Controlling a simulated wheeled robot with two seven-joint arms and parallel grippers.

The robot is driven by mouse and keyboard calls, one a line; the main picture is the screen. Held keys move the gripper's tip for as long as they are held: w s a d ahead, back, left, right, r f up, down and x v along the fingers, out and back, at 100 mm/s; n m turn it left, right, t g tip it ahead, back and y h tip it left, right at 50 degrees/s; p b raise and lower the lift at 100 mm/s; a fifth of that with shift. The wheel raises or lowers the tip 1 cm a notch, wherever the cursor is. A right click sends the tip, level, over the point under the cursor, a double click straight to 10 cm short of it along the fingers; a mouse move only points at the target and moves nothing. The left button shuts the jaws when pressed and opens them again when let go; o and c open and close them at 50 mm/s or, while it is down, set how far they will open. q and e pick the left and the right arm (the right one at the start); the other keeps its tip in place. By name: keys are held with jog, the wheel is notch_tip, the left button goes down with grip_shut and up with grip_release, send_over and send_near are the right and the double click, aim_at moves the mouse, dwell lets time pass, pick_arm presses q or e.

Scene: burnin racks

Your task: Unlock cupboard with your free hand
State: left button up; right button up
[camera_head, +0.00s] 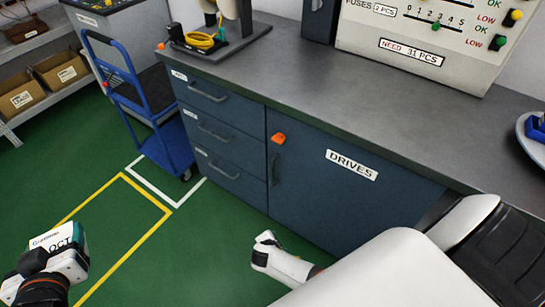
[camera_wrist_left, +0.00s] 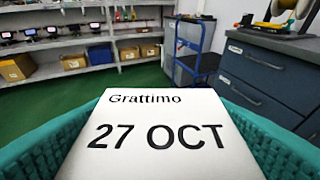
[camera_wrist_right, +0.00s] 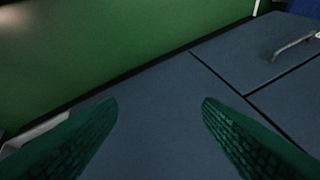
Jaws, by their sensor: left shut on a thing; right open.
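The cupboard (camera_head: 340,205) is a dark blue door labelled DRIVES under the counter. An orange lock knob (camera_head: 278,138) sits at its upper left, above a dark vertical handle (camera_head: 274,170). My left gripper (camera_head: 48,271) is shut on a white box (camera_head: 72,262), marked "Grattimo" and "27 OCT" in the left wrist view (camera_wrist_left: 155,135). My right arm reaches in front of the cupboard, low and right of the knob. My right gripper (camera_wrist_right: 160,104) is open and empty, facing a blue cabinet front in the right wrist view. The knob is not visible there.
Blue drawers (camera_head: 215,130) stand left of the cupboard. A blue trolley (camera_head: 165,145) is beyond them. The grey counter (camera_head: 290,65) holds a spool stand and a test panel (camera_head: 435,55). Shelves with cartons (camera_head: 60,70) are at far left. Green floor (camera_head: 205,235) is clear before the drawers.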

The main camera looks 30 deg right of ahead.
jog(key=w+d+r+n+t+h+b, duration=0.1)
jog(key=w+r+n+t+h+b, duration=0.2)
jog(key=w+r, duration=0.5)
jog(key=n+h+b, duration=0.1)
jog(key=h+b, duration=0.7)
jog(key=b, duration=0.1)
send_near(276, 141)
pick_arm(q)
notch_tip(276, 141, down, 15)
jog(key=b, duration=0.1)
pick_arm(e)
jog(key=x, duration=0.9)
jog(key=shift+w+d, duration=0.15)
jog(key=c, duration=1)
